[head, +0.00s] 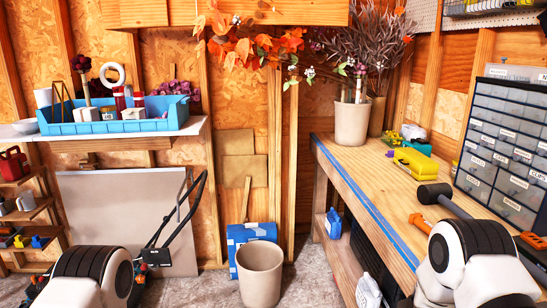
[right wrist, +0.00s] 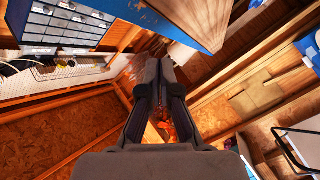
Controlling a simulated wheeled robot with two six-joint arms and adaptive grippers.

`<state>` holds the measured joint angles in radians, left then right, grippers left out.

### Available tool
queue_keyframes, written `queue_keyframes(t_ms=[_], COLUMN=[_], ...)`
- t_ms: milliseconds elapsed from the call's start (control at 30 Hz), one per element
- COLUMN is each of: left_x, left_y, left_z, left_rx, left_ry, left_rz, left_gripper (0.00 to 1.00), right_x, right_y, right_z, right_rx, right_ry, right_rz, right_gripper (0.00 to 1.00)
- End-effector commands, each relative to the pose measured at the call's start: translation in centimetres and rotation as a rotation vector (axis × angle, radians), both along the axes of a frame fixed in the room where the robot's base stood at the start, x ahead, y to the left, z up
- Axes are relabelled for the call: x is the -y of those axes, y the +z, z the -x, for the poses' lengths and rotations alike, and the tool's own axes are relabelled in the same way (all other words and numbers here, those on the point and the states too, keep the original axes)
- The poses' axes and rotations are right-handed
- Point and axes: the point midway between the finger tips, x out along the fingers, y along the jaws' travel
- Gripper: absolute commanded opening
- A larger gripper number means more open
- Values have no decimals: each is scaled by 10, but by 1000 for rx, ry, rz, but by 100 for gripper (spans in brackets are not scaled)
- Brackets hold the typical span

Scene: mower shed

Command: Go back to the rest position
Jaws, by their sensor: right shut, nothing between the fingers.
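My right gripper (right wrist: 160,66) is in the right wrist view, its two dark fingers together and nothing between them. It hangs in free air, with the room tilted behind it and the edge of a wooden worktop (right wrist: 195,20) above it. In the head view, links of my two arms stand at the bottom left and bottom right, and neither gripper shows there. My left gripper is out of view.
In the head view, a wooden bench (head: 365,178) with blue tape along its edge runs down the right. It holds a mallet (head: 434,193), a yellow case (head: 415,164) and a drawer cabinet (head: 506,130). A beige bin (head: 260,276) stands on the floor between my arms.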

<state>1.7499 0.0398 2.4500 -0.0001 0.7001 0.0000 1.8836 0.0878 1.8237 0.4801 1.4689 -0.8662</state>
Motion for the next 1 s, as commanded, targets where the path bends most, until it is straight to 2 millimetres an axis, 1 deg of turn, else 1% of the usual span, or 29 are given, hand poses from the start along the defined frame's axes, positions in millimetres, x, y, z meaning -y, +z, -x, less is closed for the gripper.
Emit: queue_keyframes(t_ms=[33, 67, 100, 167, 200, 233, 267, 300, 367, 400, 500, 533, 567, 633, 900, 933, 967, 1000], left_x=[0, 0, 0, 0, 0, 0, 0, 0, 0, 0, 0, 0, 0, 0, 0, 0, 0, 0], left_y=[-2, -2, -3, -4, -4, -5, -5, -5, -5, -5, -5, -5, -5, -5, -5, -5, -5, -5], left_z=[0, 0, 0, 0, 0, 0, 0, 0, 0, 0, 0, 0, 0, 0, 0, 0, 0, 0], left_rx=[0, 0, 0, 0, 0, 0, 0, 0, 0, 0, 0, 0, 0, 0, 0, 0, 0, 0], left_ry=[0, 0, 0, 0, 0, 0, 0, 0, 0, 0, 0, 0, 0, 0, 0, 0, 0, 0], left_rz=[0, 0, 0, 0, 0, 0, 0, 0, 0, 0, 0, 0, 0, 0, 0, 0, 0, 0], left_gripper=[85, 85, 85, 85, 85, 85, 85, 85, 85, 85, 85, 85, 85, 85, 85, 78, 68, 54], right_x=[-14, -22, -33, -49, -61, -69, -77, -88, -103, -112, -128, -131, -134, -135, -134, -134, -134, -134], right_y=[-42, -64, -92, -129, -150, -164, -176, -188, -199, -200, -196, -195, -195, -196, -196, -196, -196, -196], right_z=[25, 41, 65, 106, 136, 160, 185, 219, 271, 303, 366, 379, 388, 394, 393, 393, 393, 393], right_rx=[-112, -178, -267, -403, -494, -564, -635, -729, -867, -951, -1113, -1147, -1168, -1171, -1155, -1154, -1154, -1153], right_ry=[43, 66, 91, 117, 125, 127, 124, 114, 79, 46, -63, -98, -140, -212, -234, -233, -233, -233], right_rz=[-64, -110, -171, -271, -342, -394, -448, -522, -635, -707, -855, -891, -929, -976, -991, -991, -991, -990], right_gripper=[0, 0, 0, 0, 0, 0, 0, 0, 0, 0, 0, 0, 0, 0, 0, 0, 0, 0])
